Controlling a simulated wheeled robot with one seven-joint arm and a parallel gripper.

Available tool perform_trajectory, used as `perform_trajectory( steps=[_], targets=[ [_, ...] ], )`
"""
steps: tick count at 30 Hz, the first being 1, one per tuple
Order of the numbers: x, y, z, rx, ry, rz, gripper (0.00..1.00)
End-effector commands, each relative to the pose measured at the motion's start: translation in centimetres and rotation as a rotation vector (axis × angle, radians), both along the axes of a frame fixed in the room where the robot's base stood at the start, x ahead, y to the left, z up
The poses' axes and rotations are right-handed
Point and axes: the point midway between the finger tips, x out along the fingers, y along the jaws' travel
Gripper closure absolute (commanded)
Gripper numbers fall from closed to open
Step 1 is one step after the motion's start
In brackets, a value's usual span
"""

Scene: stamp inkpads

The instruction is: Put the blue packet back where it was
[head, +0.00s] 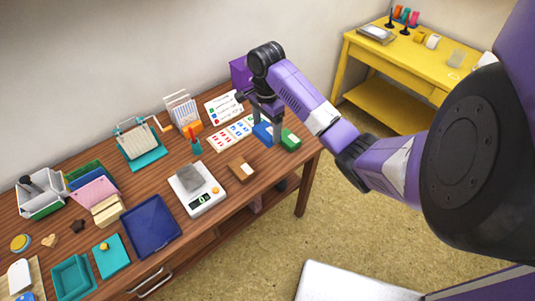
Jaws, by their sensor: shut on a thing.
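The blue packet (263,133) is at the right end of the wooden table, under my gripper (266,121). My gripper points down and is shut on the blue packet. The fingers hide part of it, and I cannot tell whether its underside touches the table. A green block (291,140) stands just to the right of the packet, close beside it. A white card with red and blue marks (232,132) lies flat to the left of it.
A brown box (241,169) and a white scale with a grey block (198,190) stand nearer the front. Behind are a card with coloured dots (223,107) and a purple box (240,73). The table's right edge (312,158) is close to the green block.

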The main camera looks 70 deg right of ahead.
Motion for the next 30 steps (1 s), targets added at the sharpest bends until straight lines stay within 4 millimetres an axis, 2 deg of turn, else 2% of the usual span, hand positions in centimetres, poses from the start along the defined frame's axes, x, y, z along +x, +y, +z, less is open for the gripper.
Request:
perform_trajectory(
  steps=[3,9,14,22,30],
  targets=[
    [-0.2,0.0,-2.8,0.002,0.003,-0.003,0.69],
    [-0.1,0.0,-5.9,0.001,0.001,-0.002,0.69],
    [0.0,0.0,-7.1,0.001,0.0,-0.002,0.69],
    [0.0,0.0,-10.6,0.0,0.001,-0.001,0.69],
    [0.0,0.0,-10.9,-0.001,-0.001,-0.001,0.69]
  ],
)
